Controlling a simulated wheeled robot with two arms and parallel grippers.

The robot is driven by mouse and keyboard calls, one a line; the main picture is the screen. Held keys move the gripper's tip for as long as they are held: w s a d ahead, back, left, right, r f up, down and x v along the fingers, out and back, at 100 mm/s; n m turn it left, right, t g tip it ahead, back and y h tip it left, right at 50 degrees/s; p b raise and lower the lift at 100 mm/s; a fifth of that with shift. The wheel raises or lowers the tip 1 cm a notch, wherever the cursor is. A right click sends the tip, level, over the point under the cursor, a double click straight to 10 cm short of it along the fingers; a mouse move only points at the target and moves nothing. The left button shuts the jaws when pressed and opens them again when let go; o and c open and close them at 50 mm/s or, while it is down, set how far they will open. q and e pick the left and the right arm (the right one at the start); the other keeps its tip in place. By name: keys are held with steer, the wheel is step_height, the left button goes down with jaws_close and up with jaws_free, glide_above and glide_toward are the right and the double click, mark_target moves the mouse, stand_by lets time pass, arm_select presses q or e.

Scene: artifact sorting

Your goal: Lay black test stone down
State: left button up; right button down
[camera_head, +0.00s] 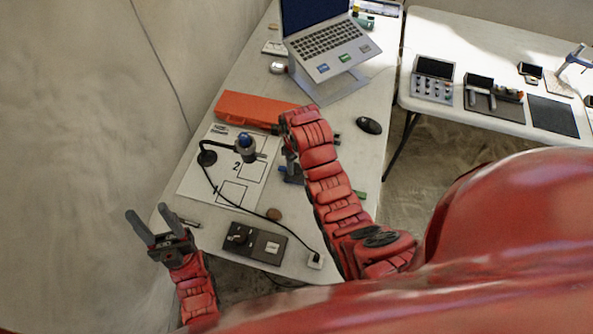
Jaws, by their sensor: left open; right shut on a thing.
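My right gripper (290,172) points down at the right edge of the white sheet, shut on a small dark thing. I take this to be the black test stone, but the wrist and fingers hide most of it, so its shape is not clear. The white sheet (212,180) lies flat on the table and carries outlined squares marked 1 and 2. My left gripper (152,222) is open and empty, off the table's left front edge.
A lamp-like device with a blue top (246,141) stands on the sheet; its black cable runs to a white plug (315,261). A dark two-part tray (255,243) and a brown disc (274,214) are in front.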

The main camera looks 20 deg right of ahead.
mark_target(297, 166)
steer(key=shift+w+d, duration=0.3)
steer(key=shift+w, duration=0.55)
steer(key=shift+f, duration=0.1)
step_height(297, 166, down, 2)
steer(key=shift+f+p, duration=0.1)
steer(key=shift+p, duration=0.75)
steer(key=shift+f, duration=0.6)
steer(key=shift+f, duration=0.1)
steer(key=shift+c, duration=2)
jaws_free()
